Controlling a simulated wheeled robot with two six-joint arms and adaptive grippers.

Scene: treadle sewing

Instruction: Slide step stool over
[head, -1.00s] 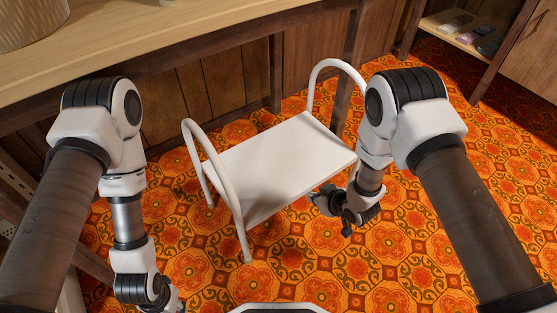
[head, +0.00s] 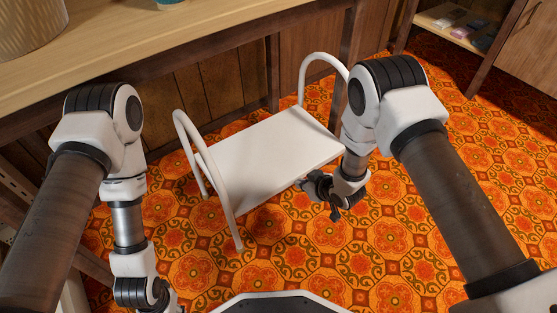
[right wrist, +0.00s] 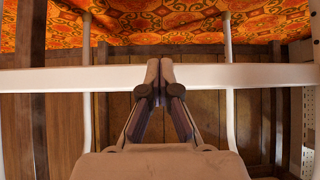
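The white step stool (head: 270,152) stands upright on the floor, with a flat seat and a curved tube rail at each end. It stands before the wooden table. My right gripper (head: 322,190) is at the stool's near right edge. In the right wrist view, its fingertips (right wrist: 160,72) are together, with the stool's white edge (right wrist: 245,76) running across behind them. They look close against that edge, but contact is unclear. My left gripper (head: 170,303) hangs at the bottom left, apart from the stool. Its fingers are mostly cut off by the frame.
The long wooden table (head: 150,68) runs along the back, with a table leg (head: 347,50) behind the stool. A low shelf unit (head: 452,40) stands at the back right. The orange patterned floor (head: 400,235) is clear to the right and in front.

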